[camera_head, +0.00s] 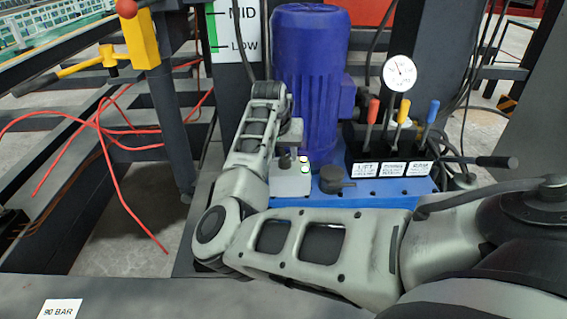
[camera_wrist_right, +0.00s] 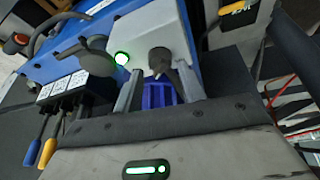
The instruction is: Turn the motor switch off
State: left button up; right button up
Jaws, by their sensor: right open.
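The motor switch is a small light-grey box (camera_head: 291,182) with a dark knob (camera_head: 284,161) and a lit green lamp (camera_head: 305,169), on the blue power unit in front of the blue motor (camera_head: 310,75). My right gripper (camera_head: 290,143) is just above the knob, partly hidden by its own wrist. In the right wrist view, its two open fingers (camera_wrist_right: 159,92) stand on either side of the dark knob (camera_wrist_right: 160,60), and the grey box (camera_wrist_right: 150,32) and green lamp (camera_wrist_right: 122,58) lie beyond. I cannot tell whether a finger touches the knob. My left gripper is out of view.
A black valve block (camera_head: 388,157) with red, yellow and blue levers stands right of the switch, below a pressure gauge (camera_head: 399,73). A dark round cap (camera_head: 332,179) sits close beside the box. A yellow valve handle (camera_head: 141,38) and red cables are at left.

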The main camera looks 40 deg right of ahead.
aim_at(284, 158)
jog(key=shift+x, duration=1.25)
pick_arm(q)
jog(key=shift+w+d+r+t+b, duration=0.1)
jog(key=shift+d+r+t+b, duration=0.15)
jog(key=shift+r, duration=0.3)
pick_arm(e)
jog(key=shift+d+f, duration=0.1)
jog(key=shift+f, duration=0.2)
